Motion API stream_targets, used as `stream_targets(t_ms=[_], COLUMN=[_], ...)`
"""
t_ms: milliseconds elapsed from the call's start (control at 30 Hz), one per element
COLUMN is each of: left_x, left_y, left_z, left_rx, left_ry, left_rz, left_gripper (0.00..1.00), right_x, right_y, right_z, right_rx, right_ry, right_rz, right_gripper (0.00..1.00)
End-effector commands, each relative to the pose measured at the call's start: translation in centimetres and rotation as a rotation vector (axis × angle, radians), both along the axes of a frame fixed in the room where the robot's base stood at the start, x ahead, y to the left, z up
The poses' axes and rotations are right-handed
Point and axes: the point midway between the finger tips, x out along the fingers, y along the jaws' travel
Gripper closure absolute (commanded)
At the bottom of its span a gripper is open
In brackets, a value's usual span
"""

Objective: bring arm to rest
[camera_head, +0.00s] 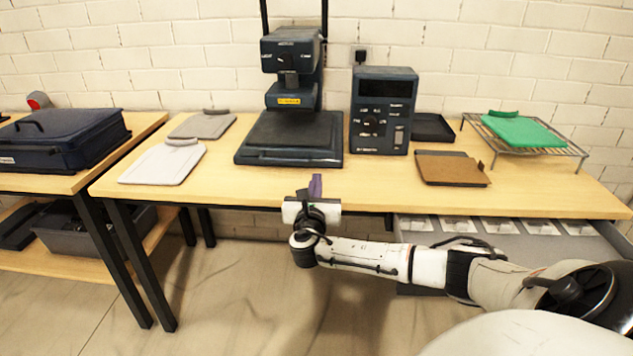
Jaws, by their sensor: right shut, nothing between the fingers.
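My right arm comes in from the lower right and reaches left across the front of the wooden table (260,199). My right gripper (315,184) is at its end, near the table's front edge, with its dark purple fingers pointing up and away. The fingers are together and nothing shows between them. My left gripper and left arm are not in the picture.
A dark press machine (291,137) and a blue control box (383,110) stand on the table. Two grey boards (163,164) lie left, a brown board (451,168) and a green board on a wire rack (523,131) right. An open drawer (575,244) sits below the tabletop, behind my arm.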

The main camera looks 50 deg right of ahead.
Motion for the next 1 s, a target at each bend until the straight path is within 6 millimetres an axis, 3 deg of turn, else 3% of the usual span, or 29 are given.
stream_targets(t_ms=[367, 467, 567, 667, 800, 900, 1000], left_x=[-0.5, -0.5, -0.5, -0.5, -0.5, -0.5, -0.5], left_y=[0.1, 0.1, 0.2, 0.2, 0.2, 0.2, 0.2], left_z=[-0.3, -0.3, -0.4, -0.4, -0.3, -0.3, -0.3], left_rx=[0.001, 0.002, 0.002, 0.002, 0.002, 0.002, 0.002], left_ry=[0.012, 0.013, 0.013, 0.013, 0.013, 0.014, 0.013], left_rz=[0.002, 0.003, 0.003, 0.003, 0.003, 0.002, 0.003], left_gripper=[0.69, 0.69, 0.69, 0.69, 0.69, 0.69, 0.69], right_x=[-0.6, -1.0, -2.3, -4.9, -10.7, -15.6, -20.2], right_y=[0.8, 2.0, 5.1, 9.9, 17.4, 22.3, 26.1], right_z=[-0.1, -1.4, -4.6, -9.0, -14.4, -16.8, -17.8], right_rx=[0.004, 0.065, 0.231, 0.502, 0.948, 1.258, 1.5], right_ry=[0.0, -0.015, -0.056, -0.125, -0.236, -0.325, -0.413], right_rz=[0.0, 0.008, 0.016, -0.006, -0.136, -0.303, -0.499], right_gripper=[1.0, 1.0, 1.0, 1.0, 1.0, 1.0, 1.0])
